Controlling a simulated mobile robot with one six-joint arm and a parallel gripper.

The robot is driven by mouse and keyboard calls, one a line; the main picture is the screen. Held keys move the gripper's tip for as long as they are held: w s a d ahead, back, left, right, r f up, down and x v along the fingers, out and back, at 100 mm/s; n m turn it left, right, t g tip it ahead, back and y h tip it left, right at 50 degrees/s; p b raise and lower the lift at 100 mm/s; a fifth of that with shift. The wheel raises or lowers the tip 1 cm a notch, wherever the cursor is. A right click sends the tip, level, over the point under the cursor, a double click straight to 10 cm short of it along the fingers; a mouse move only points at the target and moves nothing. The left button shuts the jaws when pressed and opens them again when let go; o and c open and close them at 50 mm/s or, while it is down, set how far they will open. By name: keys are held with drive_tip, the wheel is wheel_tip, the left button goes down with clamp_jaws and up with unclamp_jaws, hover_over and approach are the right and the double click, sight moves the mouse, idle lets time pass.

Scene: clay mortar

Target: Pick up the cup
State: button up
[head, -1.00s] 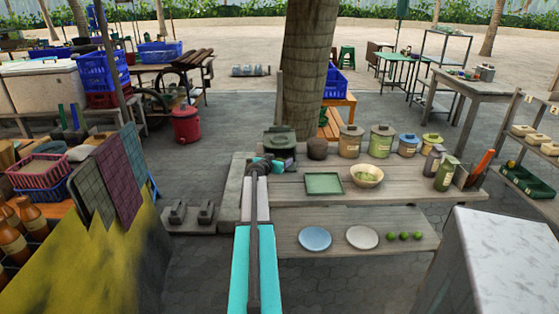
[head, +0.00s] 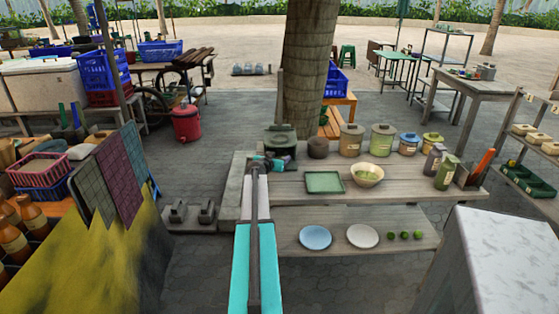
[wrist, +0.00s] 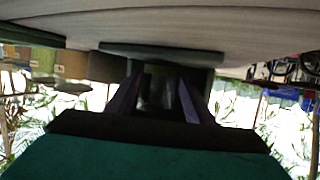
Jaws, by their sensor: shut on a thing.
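My gripper (wrist: 158,80) has its two dark fingers on either side of a dark grey-green thing (wrist: 157,95), apparently the cup, and is shut on it. The wrist view is upside down and dim, so its shape is unclear. A flat dark green slab (wrist: 160,53) shows beside it on the tabletop side; I cannot tell whether it belongs to it. In the head view my gripper (head: 268,163) is at the left end of the wooden table (head: 300,187), just in front of a dark green pot-like thing (head: 280,138). My arm hides part of that spot.
On the table stand a green square tray (head: 324,182), a tan bowl (head: 367,175), a round brown pot (head: 317,148) and several labelled jars (head: 382,140). A lower shelf holds a blue plate (head: 315,237), a white plate (head: 362,236) and limes (head: 405,236). A tree trunk (head: 310,70) rises behind.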

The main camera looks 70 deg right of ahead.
drive_tip(key=shift+r, duration=0.55)
drive_tip(key=shift+a, duration=0.3)
drive_tip(key=a+b, duration=0.2)
drive_tip(key=a, duration=0.6)
drive_tip(key=a+b, duration=0.1)
drive_tip(key=a, duration=0.8)
drive_tip(key=shift+w+a+r+b, duration=0.1)
drive_tip(key=shift+w+a+b, duration=0.1)
drive_tip(key=shift+b, duration=0.2)
